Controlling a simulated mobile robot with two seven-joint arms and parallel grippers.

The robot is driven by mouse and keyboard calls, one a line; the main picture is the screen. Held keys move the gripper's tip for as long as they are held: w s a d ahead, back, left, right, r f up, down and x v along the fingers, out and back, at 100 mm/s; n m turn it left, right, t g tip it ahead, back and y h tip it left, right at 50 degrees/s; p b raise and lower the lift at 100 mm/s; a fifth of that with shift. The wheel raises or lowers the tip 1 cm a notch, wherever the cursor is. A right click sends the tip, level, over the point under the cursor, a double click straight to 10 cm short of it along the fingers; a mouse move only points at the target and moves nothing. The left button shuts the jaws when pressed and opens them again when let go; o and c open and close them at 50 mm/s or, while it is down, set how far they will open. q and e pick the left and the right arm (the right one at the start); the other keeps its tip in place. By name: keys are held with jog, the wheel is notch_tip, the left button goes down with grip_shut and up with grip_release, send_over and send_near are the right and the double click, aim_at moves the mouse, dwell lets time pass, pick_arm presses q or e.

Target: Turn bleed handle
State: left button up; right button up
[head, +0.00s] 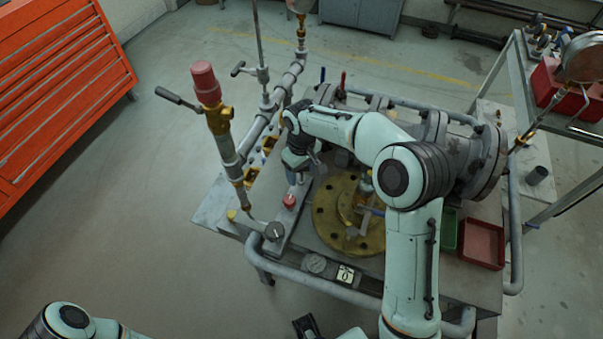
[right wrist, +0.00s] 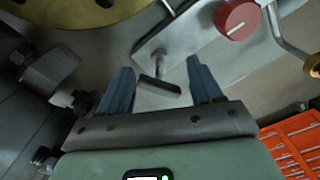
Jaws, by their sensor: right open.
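A small dark bar handle (right wrist: 159,87) on a short stem stands at the end of a grey plate (right wrist: 186,40). In the right wrist view it lies between the fingers of my right gripper (right wrist: 160,66), with a gap on each side. The gripper is open and holds nothing. In the head view my right gripper (head: 305,165) reaches down beside the brass flange, and the bar handle is hidden there. A red knob (head: 289,201) sits on the same plate; it also shows in the right wrist view (right wrist: 237,19).
A brass flange (head: 325,215) lies on the bench right of the plate. An upright pipe with a red cap (head: 205,82) and lever rises at left. Grey pipes and a large valve body (head: 470,155) stand behind. A red tray (head: 482,243) lies at right.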

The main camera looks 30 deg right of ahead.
jog(key=shift+f, duration=0.65)
jog(key=c, duration=0.9)
jog(key=shift+m, duration=2.8)
